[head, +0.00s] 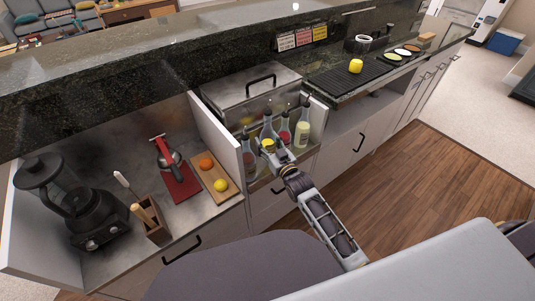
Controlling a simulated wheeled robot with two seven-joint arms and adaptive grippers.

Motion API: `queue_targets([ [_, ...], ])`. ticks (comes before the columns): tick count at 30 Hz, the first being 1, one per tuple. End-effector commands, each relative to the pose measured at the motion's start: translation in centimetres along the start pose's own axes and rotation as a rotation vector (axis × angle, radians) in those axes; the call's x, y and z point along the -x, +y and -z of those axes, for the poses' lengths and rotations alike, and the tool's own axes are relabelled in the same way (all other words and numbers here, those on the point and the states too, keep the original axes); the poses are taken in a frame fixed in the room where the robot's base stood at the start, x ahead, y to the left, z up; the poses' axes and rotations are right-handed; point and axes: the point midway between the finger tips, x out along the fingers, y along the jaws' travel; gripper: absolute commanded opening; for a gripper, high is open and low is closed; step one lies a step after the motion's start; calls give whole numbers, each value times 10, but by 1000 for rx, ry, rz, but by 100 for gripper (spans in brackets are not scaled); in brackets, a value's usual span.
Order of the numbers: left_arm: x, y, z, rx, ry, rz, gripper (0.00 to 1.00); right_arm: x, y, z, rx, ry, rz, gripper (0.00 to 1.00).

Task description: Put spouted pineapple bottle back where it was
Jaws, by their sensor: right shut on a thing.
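My right gripper (268,144) reaches in from the lower right and is shut on a spouted bottle with yellow contents (267,130), which I take as the pineapple bottle. The bottle is upright at the row of bottles, its lower part hidden by the gripper. Right of it stand a bottle with red contents (284,134) and a bottle with pale yellow contents (302,132). Left of it is a clear bottle with a darker lower part (249,160). I cannot tell whether the held bottle's base touches the rack. My left gripper is not in view.
A steel lidded bin (250,95) stands behind the bottles. White panels (216,140) flank the bottle bay. Right is a black mat (345,78) holding a yellow item.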

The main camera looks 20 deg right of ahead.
Motion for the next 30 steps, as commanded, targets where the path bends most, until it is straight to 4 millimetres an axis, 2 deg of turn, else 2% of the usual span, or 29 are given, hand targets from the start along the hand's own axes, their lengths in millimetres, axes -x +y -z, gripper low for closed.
queue_targets([
  [4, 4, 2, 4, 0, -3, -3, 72, -1, 0, -7, 0, 3, 0, 11],
  [17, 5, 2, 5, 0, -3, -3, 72, -1, 0, -10, 0, 3, 0, 11],
  [23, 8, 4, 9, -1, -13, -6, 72, 0, 0, -27, 0, 2, 0, 11],
  [25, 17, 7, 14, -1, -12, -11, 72, -1, 0, -34, 0, 2, 0, 11],
  [30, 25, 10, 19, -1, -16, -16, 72, -1, 0, -47, 0, 3, 0, 11],
])
